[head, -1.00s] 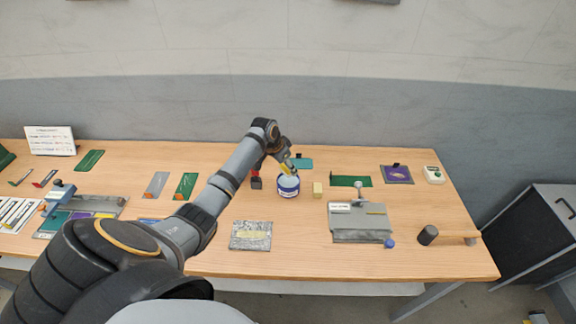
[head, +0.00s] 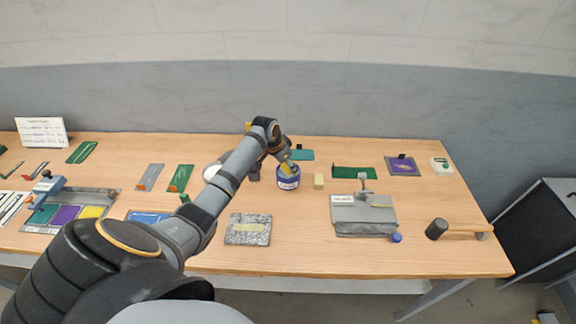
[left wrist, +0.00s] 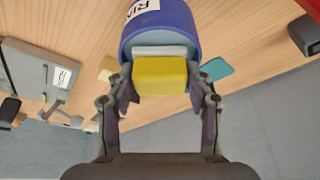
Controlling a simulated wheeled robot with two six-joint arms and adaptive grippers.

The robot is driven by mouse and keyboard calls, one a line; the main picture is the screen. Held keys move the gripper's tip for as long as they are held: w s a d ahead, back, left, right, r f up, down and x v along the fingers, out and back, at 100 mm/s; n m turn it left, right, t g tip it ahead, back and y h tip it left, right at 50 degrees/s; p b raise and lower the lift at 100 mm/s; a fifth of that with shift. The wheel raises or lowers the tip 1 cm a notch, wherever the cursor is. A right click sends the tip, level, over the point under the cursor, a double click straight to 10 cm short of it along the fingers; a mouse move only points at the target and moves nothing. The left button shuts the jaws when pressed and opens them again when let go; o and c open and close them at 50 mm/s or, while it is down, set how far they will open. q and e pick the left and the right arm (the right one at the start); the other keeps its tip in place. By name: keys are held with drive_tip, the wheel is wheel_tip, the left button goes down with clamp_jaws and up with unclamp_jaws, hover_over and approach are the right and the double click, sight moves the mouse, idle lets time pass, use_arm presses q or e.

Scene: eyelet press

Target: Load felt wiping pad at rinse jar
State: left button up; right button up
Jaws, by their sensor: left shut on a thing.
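The rinse jar (head: 288,184) is a blue round jar with a white label, standing near the middle of the table. My left gripper (head: 287,163) is directly over it. In the left wrist view, the gripper (left wrist: 160,85) is shut on the felt wiping pad's yellow block (left wrist: 160,76), with a pale grey layer at its far end. That layer is at the mouth of the jar (left wrist: 159,22). I cannot tell whether it touches the liquid or the jar wall. My right gripper is not in view.
A pale yellow block (head: 319,181) stands just right of the jar. A teal pad (head: 301,155) lies behind it. A grey press plate (head: 364,215) and a mallet (head: 455,230) are to the right. A grey speckled slab (head: 248,229) lies in front.

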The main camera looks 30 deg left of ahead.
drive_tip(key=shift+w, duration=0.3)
use_arm(q)
drive_tip(key=shift+f, duration=0.4)
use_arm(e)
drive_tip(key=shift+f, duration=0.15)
use_arm(q)
drive_tip(key=shift+s+d+f+p, duration=0.1)
drive_tip(key=shift+s+f+p, duration=0.2)
drive_tip(key=shift+f+p, duration=0.15)
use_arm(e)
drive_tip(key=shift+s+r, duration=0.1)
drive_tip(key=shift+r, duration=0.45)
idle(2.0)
use_arm(q)
drive_tip(key=r+p, duration=0.3)
drive_tip(key=r, duration=0.1)
drive_tip(key=r+p, duration=0.2)
drive_tip(key=shift+w+p, duration=0.25)
drive_tip(key=shift+p, duration=0.1)
drive_tip(key=shift+w+r+p, duration=0.1)
drive_tip(key=shift+r+p, duration=0.6)
drive_tip(key=shift+r, duration=0.15)
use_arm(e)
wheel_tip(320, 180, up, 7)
